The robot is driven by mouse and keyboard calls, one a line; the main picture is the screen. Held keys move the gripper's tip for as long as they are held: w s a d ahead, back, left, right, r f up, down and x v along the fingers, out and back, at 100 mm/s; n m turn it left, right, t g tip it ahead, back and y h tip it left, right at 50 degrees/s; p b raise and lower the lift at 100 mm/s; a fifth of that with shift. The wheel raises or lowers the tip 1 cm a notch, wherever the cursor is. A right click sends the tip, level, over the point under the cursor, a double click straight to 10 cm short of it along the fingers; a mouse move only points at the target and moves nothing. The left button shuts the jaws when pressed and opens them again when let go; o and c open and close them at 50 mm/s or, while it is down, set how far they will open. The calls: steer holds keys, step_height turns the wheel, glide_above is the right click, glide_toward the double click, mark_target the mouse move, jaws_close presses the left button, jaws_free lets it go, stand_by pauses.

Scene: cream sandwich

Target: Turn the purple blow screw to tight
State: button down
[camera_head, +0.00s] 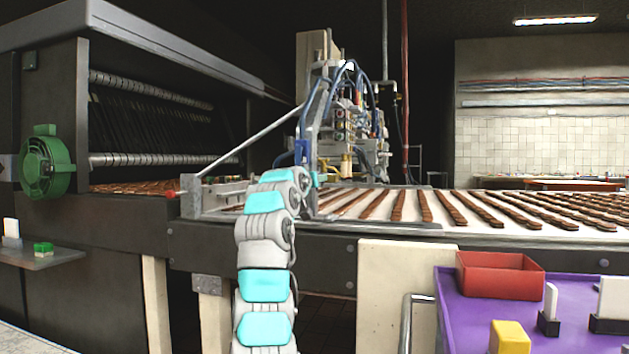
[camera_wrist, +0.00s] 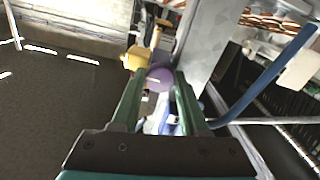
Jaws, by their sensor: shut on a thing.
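The purple blow screw (camera_wrist: 160,79) shows in the wrist view as a round knob with a pale mark on its face. My gripper (camera_wrist: 159,76) has its two green fingers on either side of the knob and is shut on it. A yellow knob (camera_wrist: 134,58) sits just left of the purple one, close to the left fingertip. In the head view my arm reaches up to the depositing machine (camera_head: 340,120). The purple screw and my fingers cannot be made out there.
A grey metal plate (camera_wrist: 208,40) stands close beside the right finger, with a blue hose (camera_wrist: 268,80) further right. The conveyor (camera_head: 450,205) carries rows of brown biscuits. A red bin (camera_head: 500,275) stands on a purple tray (camera_head: 455,325) at the lower right.

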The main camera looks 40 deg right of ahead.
steer(key=c, duration=0.7)
jaws_free()
steer(key=shift+b+v, duration=0.95)
steer(key=shift+v, duration=2.9)
